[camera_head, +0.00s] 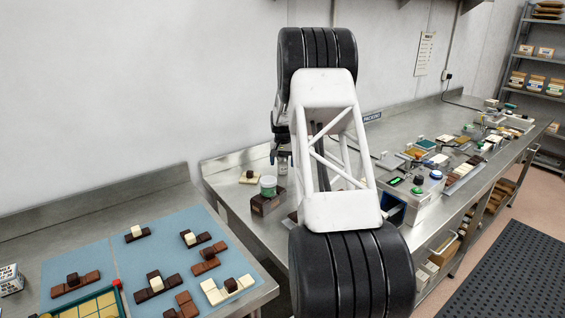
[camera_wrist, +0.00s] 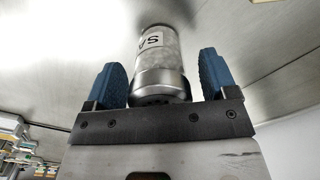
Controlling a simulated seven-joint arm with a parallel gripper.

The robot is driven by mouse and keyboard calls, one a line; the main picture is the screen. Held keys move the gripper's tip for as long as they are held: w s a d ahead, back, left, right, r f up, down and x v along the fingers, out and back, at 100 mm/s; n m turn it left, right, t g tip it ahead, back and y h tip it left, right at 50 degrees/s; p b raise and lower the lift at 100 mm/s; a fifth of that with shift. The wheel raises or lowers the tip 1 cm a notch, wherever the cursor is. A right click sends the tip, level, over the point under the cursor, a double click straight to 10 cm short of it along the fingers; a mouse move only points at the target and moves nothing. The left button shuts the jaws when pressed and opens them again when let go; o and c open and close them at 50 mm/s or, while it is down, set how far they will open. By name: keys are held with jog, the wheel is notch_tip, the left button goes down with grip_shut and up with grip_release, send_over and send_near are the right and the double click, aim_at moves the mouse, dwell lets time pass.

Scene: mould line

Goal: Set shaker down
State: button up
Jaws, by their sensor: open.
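The shaker (camera_wrist: 160,62) is a clear cylinder with a metal end and a white label, of which only a few letters show. In the wrist view it stands between the two blue fingers of my gripper (camera_wrist: 160,75), its metal end towards the palm and its far end at the grey steel surface (camera_wrist: 60,50). The fingers are open, with a gap on both sides of the shaker. In the head view my arm hides much of this area. A small pale cylinder (camera_head: 283,164), seemingly the shaker, shows below my dark gripper (camera_head: 282,150).
A control box (camera_head: 412,205) with buttons is to the right. Chocolate pieces (camera_head: 155,285) lie on blue mats (camera_head: 150,245) on the near-left table.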

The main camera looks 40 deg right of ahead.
notch_tip(320, 180, up, 12)
jog(key=shift+r, duration=0.1)
dwell(0.8)
dwell(0.7)
jog(key=shift+a+r, duration=0.15)
jog(key=shift+a, duration=0.05)
jog(key=s+a+r+n, duration=0.1)
jog(key=s+a+r, duration=0.3)
jog(key=s+a, duration=0.45)
jog(key=s+a+r+n+t, duration=0.15)
jog(key=s+a+r, duration=0.35)
jog(key=a, duration=0.7)
jog(key=s+a+r+n, duration=0.2)
jog(key=s+a+r, duration=0.2)
jog(key=s+a, duration=0.5)
jog(key=s+a+f+n, duration=0.1)
jog(key=s+a+f, duration=0.1)
jog(key=s+a, duration=0.4)
jog(key=s+a+f+n, duration=0.2)
jog(key=s+a, duration=0.5)
jog(key=s, duration=0.8)
jog(key=s+a+f+n+t, duration=0.1)
jog(key=s+a+f, duration=0.2)
jog(key=s+a, duration=0.3)
jog(key=s, duration=0.5)
jog(key=shift+a+f, duration=0.35)
